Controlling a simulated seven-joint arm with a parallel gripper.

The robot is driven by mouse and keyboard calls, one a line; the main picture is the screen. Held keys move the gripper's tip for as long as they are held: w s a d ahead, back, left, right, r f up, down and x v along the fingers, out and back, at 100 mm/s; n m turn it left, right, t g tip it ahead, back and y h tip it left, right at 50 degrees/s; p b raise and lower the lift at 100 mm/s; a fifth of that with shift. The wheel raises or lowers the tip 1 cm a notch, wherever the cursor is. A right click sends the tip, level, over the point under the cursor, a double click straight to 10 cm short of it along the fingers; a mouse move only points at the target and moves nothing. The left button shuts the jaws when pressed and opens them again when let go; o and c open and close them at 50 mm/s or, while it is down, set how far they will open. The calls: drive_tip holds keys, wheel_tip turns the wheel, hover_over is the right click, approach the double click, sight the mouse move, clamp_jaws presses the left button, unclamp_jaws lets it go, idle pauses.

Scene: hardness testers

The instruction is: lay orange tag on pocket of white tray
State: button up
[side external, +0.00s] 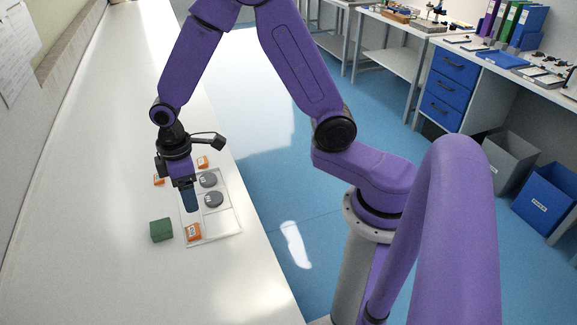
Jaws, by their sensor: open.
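The white tray (226,231) lies on the bench with several pockets. Grey discs (208,180) sit in its right-hand pockets, and the near right pocket looks empty. One orange tag (193,232) is at the tray's near left corner, apparently in a pocket there. Another orange tag (202,161) is just beyond the tray's far edge, and a third orange tag (158,181) is left of my gripper, partly hidden by it. My gripper (191,208) points down over the tray's left side, open, with nothing seen in it. It hides part of the left pockets.
A green block (161,230) stands on the bench left of the tray. The near bench top is clear. A wall runs along the left, and the bench's right edge drops to the blue floor close beside the tray.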

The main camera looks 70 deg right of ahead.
drive_tip(key=s+d+r+n, duration=0.1)
drive_tip(key=s+r, duration=0.4)
drive_tip(key=s, duration=0.7)
drive_tip(key=s+d+r+n, duration=0.2)
drive_tip(key=s+d+r, duration=0.2)
drive_tip(key=s, duration=0.8)
drive_tip(key=shift+s+d+r, duration=0.15)
drive_tip(key=shift+d+r, duration=0.05)
drive_tip(key=shift+r, duration=0.45)
